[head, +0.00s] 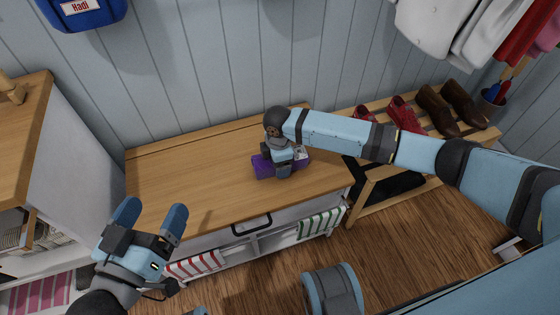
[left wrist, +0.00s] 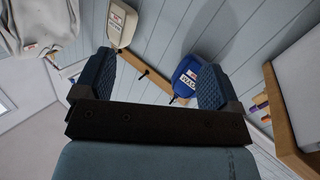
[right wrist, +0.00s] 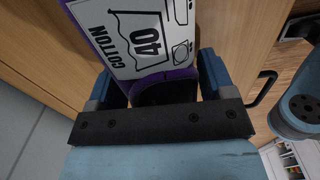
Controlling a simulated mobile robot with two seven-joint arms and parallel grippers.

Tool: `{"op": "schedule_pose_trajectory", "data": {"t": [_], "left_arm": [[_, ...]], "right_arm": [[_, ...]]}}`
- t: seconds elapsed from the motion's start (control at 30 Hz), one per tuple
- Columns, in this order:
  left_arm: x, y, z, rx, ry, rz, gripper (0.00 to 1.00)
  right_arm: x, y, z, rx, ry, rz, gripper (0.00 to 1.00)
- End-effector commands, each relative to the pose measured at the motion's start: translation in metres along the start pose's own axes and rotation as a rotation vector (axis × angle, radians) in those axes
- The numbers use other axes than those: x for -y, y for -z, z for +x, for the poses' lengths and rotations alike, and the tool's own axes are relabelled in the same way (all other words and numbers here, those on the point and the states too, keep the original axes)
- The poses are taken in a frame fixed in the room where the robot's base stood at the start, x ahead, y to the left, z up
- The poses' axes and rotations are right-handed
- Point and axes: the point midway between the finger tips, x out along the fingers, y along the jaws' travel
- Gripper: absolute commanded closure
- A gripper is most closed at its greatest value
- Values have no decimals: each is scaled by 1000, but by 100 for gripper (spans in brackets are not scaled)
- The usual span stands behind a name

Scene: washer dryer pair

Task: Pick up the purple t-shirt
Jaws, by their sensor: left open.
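The purple t-shirt (head: 263,166) is a small folded bundle on the wooden top of the low bench. It also shows in the right wrist view (right wrist: 180,76), with a white label reading "COTTON 40". My right gripper (head: 280,172) is over the t-shirt, and its fingers hide part of it. In the right wrist view, the purple cloth lies between my right fingers (right wrist: 158,85); whether they press on it I cannot tell. My left gripper (head: 150,215) is open and empty, in front of the bench's left end.
The low bench (head: 200,188) has a mostly clear top and striped cloths below. A shoe rack (head: 362,200) with red and brown shoes stands to its right. A white cabinet (head: 75,130) is at left. Clothes (head: 470,30) and a blue bag (head: 85,14) hang on the wall.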

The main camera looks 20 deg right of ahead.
Motion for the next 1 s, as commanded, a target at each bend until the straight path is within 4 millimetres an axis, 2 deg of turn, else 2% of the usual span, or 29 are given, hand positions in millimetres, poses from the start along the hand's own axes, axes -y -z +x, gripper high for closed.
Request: {"op": "schedule_pose_trajectory", "data": {"t": [0.03,0.17,0.2,0.43,0.57,0.77,1.0], "left_arm": [[0,0,0,0,0,0,11],[0,0,0,0,0,0,11],[0,0,0,-1,0,0,11],[0,1,0,-1,0,0,11],[-1,8,0,-13,2,3,11],[-6,39,-3,-109,12,1,11],[-12,75,-9,-233,23,12,11]], "right_arm": [[0,0,0,0,0,0,36],[0,0,0,0,0,0,66],[0,0,0,0,0,0,68],[0,0,-2,0,0,0,68],[-1,0,-14,-1,-1,0,68],[0,1,-61,-2,-3,-1,68],[-1,0,-131,-1,-3,-1,68]]}}
